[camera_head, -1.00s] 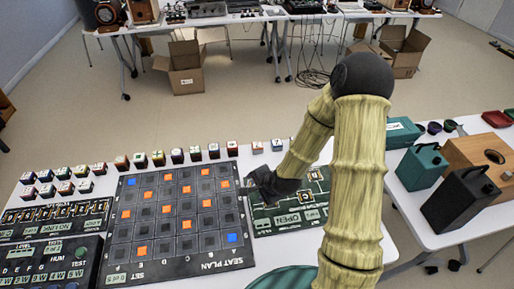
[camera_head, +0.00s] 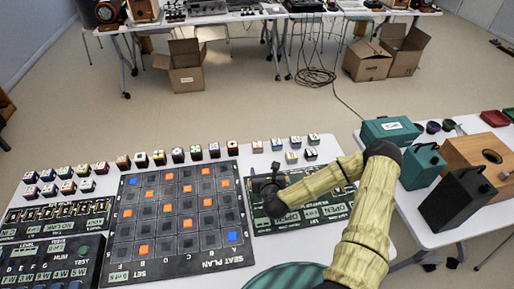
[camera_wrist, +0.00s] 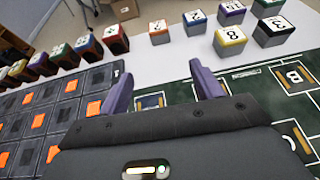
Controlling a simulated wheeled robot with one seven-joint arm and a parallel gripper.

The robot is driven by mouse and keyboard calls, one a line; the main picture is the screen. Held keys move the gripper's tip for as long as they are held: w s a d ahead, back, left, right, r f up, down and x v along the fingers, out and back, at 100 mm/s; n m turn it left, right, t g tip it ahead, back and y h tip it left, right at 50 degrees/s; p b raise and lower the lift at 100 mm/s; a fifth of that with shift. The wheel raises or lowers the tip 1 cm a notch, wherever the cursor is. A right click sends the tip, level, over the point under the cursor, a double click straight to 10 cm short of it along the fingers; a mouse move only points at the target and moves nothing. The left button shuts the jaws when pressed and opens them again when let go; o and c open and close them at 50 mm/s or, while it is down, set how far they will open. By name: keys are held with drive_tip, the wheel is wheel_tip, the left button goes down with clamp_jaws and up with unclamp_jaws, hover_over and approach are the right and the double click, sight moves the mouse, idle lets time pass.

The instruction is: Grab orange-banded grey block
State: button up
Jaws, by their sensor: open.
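My gripper (camera_head: 270,188) is over the dark green board (camera_head: 262,222), right of the seat plan; its two purple fingers are apart and empty in the wrist view (camera_wrist: 162,88). Small blocks with white, marked tops stand beyond it. One with an orange-yellow band (camera_wrist: 230,40) stands ahead and right of the fingers, on the white table; it also shows in the head view (camera_head: 291,157). Another with an orange-red edge (camera_wrist: 158,32) stands ahead of the fingers. No block touches the fingers.
The seat plan board (camera_head: 168,254) with orange and blue squares lies left. Several more blocks (camera_head: 158,158) line its far edge. A white strip of table (camera_wrist: 180,60) between gripper and blocks is clear. A right-hand table holds a teal case (camera_head: 390,130) and a black canister (camera_head: 458,200).

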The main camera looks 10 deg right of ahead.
drive_tip(key=p, duration=0.2)
approach(258, 151)
drive_tip(key=x, duration=0.4)
drive_tip(key=shift+w, duration=0.2)
idle(0.3)
drive_tip(key=shift+p+x, duration=0.4)
drive_tip(key=shift+x, duration=2.15)
drive_tip(key=shift+c, duration=0.3)
drive_tip(key=c, duration=1)
